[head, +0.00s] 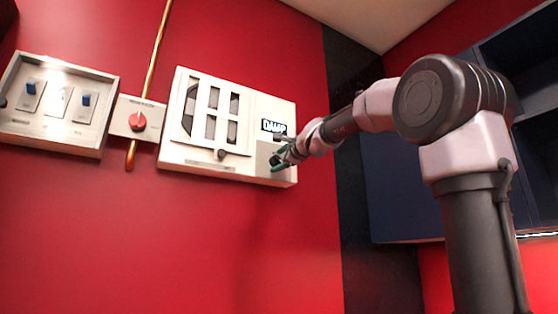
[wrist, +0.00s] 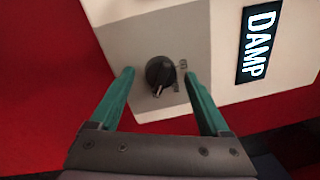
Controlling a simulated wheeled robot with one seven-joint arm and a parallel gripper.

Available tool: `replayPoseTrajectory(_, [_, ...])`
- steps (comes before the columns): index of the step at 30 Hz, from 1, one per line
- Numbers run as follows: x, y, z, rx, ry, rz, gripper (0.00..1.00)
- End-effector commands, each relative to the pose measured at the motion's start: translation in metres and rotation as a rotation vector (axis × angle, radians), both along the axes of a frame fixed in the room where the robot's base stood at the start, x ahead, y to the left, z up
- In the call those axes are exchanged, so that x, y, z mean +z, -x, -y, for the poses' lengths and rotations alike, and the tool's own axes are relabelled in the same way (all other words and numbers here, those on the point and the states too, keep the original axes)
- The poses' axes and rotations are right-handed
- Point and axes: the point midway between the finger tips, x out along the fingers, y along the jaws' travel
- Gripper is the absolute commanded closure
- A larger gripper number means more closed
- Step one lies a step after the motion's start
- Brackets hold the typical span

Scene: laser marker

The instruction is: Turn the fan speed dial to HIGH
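The fan speed dial (wrist: 160,74) is a round black knob with a light pointer mark, on a grey plate (wrist: 190,30) on the white fan unit (head: 248,106). Small markings beside the dial are too blurred to read. In the wrist view my gripper (wrist: 160,84) is open, with one green finger on each side of the dial and a gap between each finger and the knob. I cannot tell how far the fingertips are from the panel. In the head view my gripper (head: 281,157) is at the unit's lower right corner and hides the dial.
A display reading DAMP (head: 273,126) is above the gripper on the unit. Left of the unit are a red knob (head: 137,121) on a small box, a copper pipe (head: 148,58) and a panel with blue switches (head: 55,115). A dark blue cabinet (head: 400,200) stands right.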

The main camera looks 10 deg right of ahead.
Motion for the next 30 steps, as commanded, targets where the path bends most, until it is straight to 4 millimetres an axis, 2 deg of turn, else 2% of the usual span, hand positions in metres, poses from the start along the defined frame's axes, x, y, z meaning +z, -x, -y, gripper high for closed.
replayPoseTrajectory(8, [0.001, 0.001, 0.0, 0.001, 0.001, 0.001, 0.2])
replayPoseTrajectory(11, [0.001, 0.008, 0.001, 0.0, 0.001, 0.003, 0.2])
replayPoseTrajectory(24, [-0.005, 0.086, 0.024, 0.0, 0.0, 0.003, 0.2])
replayPoseTrajectory(30, [-0.007, 0.102, 0.028, 0.001, 0.001, 0.001, 0.2])
